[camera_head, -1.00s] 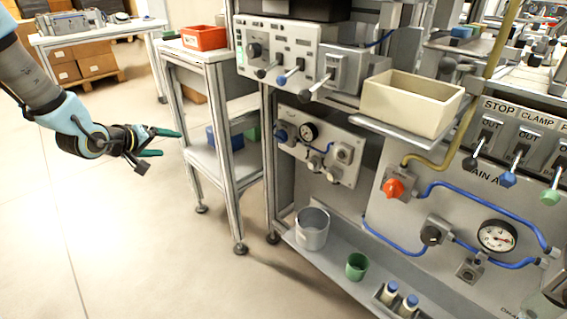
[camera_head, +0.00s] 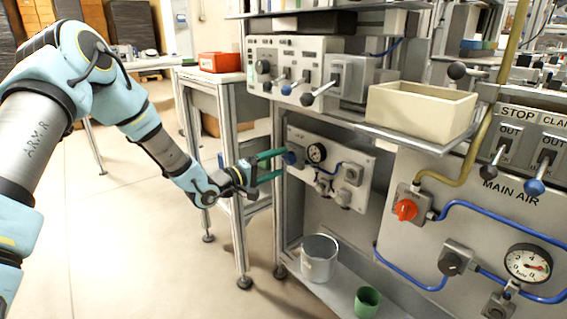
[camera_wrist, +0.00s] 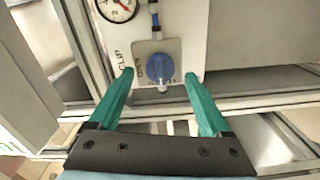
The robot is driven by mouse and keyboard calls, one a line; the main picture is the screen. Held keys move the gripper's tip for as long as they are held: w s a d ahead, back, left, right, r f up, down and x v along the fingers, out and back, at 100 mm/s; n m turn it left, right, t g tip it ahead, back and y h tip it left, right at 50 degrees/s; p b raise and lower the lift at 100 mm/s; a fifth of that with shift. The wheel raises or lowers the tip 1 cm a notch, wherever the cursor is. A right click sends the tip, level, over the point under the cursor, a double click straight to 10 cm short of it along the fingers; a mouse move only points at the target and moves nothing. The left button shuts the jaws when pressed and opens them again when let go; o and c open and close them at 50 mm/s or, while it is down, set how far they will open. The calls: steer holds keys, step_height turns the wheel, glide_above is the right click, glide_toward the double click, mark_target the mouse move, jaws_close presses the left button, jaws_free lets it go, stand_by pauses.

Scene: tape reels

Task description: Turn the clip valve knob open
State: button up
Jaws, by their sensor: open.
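The clip valve knob (camera_wrist: 160,68) is blue and round, on a grey square plate in the wrist view. A small pale mark shows at its lower edge, and lettering beside the plate appears upside down. In the head view the blue knob (camera_head: 292,157) is at the left end of a small light panel (camera_head: 357,192). My gripper (camera_head: 283,165) is open, its two green fingers reaching toward that end of the panel. In the wrist view the fingers of my gripper (camera_wrist: 160,80) stand apart to either side of the knob's plate.
A pressure gauge (camera_head: 316,152) sits close beside the knob. A beige bin (camera_head: 420,108) stands on a shelf above right. A grey bucket (camera_head: 319,260) and green cup (camera_head: 367,301) are below. A red valve knob (camera_head: 405,210) is on the right panel. A frame post (camera_head: 231,130) stands near my wrist.

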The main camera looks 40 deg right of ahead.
mark_target(289, 159)
steer(key=shift+d, duration=1.25)
steer(key=shift+c, duration=0.3)
jaws_close()
